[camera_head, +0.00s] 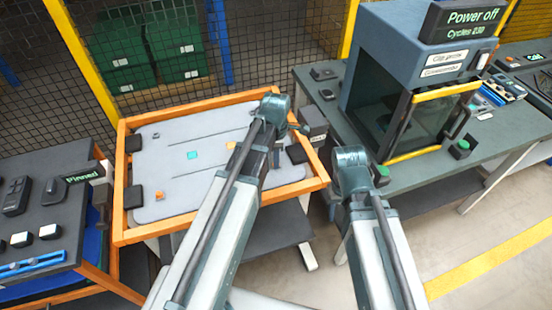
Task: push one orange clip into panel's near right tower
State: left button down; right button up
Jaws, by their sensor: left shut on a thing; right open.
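The grey panel (168,176) lies in an orange-framed table (122,217), between dark side pads. A small orange piece (159,196) sits near the panel's near left corner; I cannot tell if it is a clip. A teal piece (193,155) lies near the middle, with a small orange-yellow piece (231,145) to its right. My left arm crosses the panel's right part, its teal joint over the frame's far right. It hides the panel's near right area and tower. My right arm's teal joint is just right of the frame. I see neither gripper's fingers, nor anything held.
A grey machine (420,75) with a "Power off" sign stands on a bench (478,150) at right. A dark side table (45,215) at left holds a "Pinned" sign (80,176) and small devices. Green crates and mesh fence stand behind. The floor at lower right is clear.

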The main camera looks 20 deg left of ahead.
pick_arm(q)
jog(key=c, duration=0.7)
grip_release()
notch_tip(320, 180, up, 14)
jog(key=p, duration=1.4)
jog(key=shift+f, duration=0.1)
